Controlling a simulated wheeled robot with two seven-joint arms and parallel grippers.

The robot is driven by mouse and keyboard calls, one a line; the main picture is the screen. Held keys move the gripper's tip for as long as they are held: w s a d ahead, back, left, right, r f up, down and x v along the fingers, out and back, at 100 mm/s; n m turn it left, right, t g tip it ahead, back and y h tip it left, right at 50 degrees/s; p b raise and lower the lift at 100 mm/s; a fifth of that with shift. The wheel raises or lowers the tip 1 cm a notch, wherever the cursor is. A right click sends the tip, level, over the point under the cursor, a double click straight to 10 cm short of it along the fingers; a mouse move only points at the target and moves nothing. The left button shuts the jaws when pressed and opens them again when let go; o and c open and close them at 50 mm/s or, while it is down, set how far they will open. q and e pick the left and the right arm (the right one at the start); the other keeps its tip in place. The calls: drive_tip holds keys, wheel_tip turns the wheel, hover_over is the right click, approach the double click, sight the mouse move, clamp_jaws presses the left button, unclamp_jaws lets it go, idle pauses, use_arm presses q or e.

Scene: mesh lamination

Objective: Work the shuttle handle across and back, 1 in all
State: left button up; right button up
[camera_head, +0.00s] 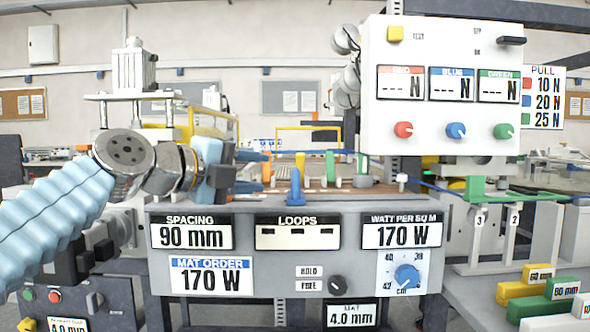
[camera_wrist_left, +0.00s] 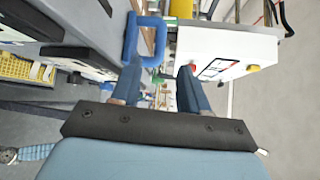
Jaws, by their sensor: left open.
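My left gripper (camera_head: 264,171) comes in from the left in the head view, level with the top of the grey front panel. Its two blue fingers point right and stand apart, and they also show spread in the left wrist view (camera_wrist_left: 160,70), with no object seen gripped. A blue upright piece (camera_head: 330,168), possibly the shuttle handle, stands ahead of the fingertips behind the LOOPS display. A blue loop-shaped handle (camera_wrist_left: 146,40) shows ahead of the left finger in the wrist view; I cannot tell whether it is the same piece. My right gripper is not in view.
The grey panel (camera_head: 297,262) with displays and a blue dial (camera_head: 407,277) stands in front. A white instrument box (camera_head: 441,85) with coloured buttons rises at the right. An orange upright piece (camera_head: 266,166) stands near the fingertips. Coloured weight blocks (camera_head: 522,290) lie at the lower right.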

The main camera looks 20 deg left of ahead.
sight(296, 184)
use_arm(q)
drive_tip(key=p+x, duration=0.2)
drive_tip(key=x, duration=0.6)
drive_tip(key=shift+w+d, duration=0.15)
drive_tip(key=shift+w, duration=0.1)
drive_tip(key=shift+w+d+f, duration=0.15)
drive_tip(key=shift+w+d, duration=0.1)
drive_tip(key=shift+w, duration=0.25)
clamp_jaws()
